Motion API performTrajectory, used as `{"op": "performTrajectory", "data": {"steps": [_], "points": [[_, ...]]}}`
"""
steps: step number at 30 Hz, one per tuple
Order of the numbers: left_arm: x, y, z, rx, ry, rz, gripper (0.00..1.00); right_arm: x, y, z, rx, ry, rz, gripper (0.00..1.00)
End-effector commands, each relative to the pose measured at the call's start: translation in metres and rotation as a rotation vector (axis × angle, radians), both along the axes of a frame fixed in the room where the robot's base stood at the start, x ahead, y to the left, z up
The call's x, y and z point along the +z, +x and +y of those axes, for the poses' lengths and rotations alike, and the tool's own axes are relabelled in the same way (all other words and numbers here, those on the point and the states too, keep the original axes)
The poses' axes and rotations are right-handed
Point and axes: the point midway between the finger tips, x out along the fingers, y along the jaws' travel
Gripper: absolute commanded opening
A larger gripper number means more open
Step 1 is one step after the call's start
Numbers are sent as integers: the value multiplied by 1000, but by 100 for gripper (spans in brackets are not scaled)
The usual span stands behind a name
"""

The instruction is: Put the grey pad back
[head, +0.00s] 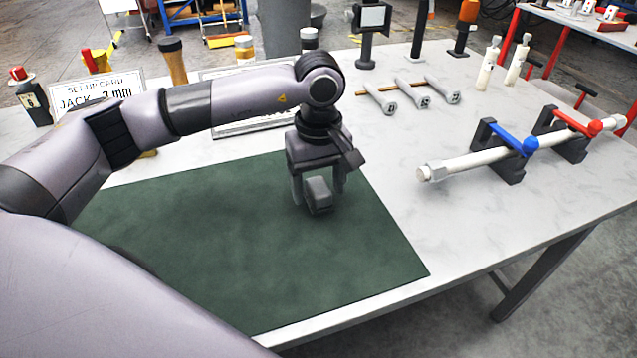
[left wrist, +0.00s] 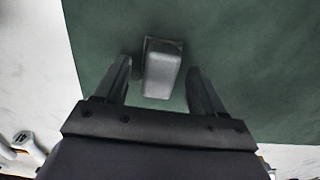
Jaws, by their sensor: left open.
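A small grey block (head: 318,193), which looks like the grey pad, is at the right part of the dark green mat (head: 230,270). My left gripper (head: 319,184) points down over it, one finger on each side. The left wrist view also shows the grey block (left wrist: 162,70) between the fingers of my left gripper (left wrist: 160,80), with a gap on both sides. The jaws are open. A darker part shows at the block's far end; I cannot tell what it is. My right gripper is not in view.
A white bar (head: 465,164) lies across dark stands with a blue handle (head: 515,141) and a red handle (head: 580,128). Several grey pieces (head: 411,95) lie on a thin rod. A sign (head: 98,95) stands at the left. The front mat is clear.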

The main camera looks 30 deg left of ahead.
Motion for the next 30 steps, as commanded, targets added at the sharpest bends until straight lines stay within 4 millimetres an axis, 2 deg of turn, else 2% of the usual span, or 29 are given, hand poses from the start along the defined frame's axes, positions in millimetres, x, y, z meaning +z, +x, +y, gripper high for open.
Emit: {"op": "performTrajectory", "data": {"steps": [9, 15, 21, 30], "points": [[69, 2, -1, -1, -3, -9, 69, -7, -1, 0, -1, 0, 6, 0], [103, 1, -1, -1, -2, -6, 69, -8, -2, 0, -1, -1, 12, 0], [116, 1, -1, -1, -1, -3, 69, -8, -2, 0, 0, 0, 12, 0], [117, 1, -1, -1, -1, -3, 69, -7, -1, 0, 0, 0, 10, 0]]}}
